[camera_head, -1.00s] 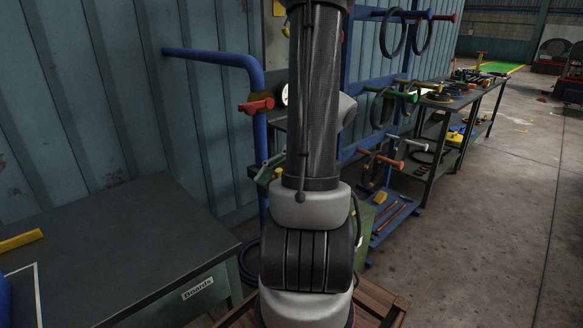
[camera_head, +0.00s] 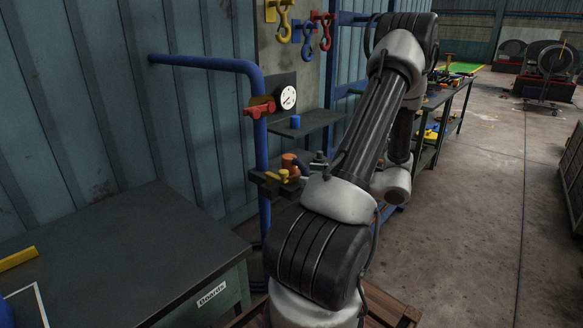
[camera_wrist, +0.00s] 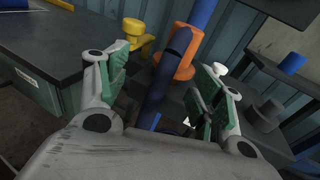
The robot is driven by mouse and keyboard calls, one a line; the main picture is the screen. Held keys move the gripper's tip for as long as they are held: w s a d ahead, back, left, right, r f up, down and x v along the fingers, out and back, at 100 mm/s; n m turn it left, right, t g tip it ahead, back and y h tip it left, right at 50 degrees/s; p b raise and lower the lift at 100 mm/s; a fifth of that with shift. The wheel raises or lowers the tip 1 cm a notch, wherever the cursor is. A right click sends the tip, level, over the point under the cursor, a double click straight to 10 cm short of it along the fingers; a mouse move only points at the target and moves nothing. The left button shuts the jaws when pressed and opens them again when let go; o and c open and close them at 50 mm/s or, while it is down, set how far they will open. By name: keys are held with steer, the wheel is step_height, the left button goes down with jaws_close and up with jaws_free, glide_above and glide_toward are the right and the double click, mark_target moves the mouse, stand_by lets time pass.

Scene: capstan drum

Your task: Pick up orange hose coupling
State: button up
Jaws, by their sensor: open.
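The orange hose coupling (camera_head: 289,163) stands on a dark shelf behind the blue bent pipe's right side in the head view, partly crowded by other parts. In the wrist view the orange coupling (camera_wrist: 184,64) shows a round collar and upright body, beyond the fingertips. A dark blue cylindrical part crosses in front of it and hides some of it. My gripper (camera_wrist: 165,70) is open, its two green-padded fingers apart on either side of the dark blue part. I cannot tell whether anything touches the fingers.
A yellow fitting (camera_wrist: 134,34) stands left of the coupling. A grey fitting (camera_wrist: 267,114) and a blue cylinder (camera_wrist: 291,63) are to the right. A dark-topped bench (camera_head: 110,265) fills the left front. The blue bent pipe (camera_head: 262,130) rises beside the shelf. Open floor lies right.

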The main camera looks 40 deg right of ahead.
mark_target(290, 161)
steer(key=shift+m+t+h, duration=0.4)
steer(key=shift+m+t, duration=0.1)
steer(key=shift+t, duration=0.2)
steer(key=w, duration=0.3)
steer(key=w+r, duration=0.1)
steer(key=w, duration=0.1)
steer(key=w+a+r, duration=0.1)
steer(key=w, duration=0.2)
steer(key=shift+w+r, duration=0.25)
steer(key=shift+w, duration=0.1)
steer(key=shift+c, duration=0.3)
steer(key=c, duration=1.2)
steer(key=shift+r, duration=0.15)
step_height(290, 161, up, 10)
steer(key=shift+f, duration=0.1)
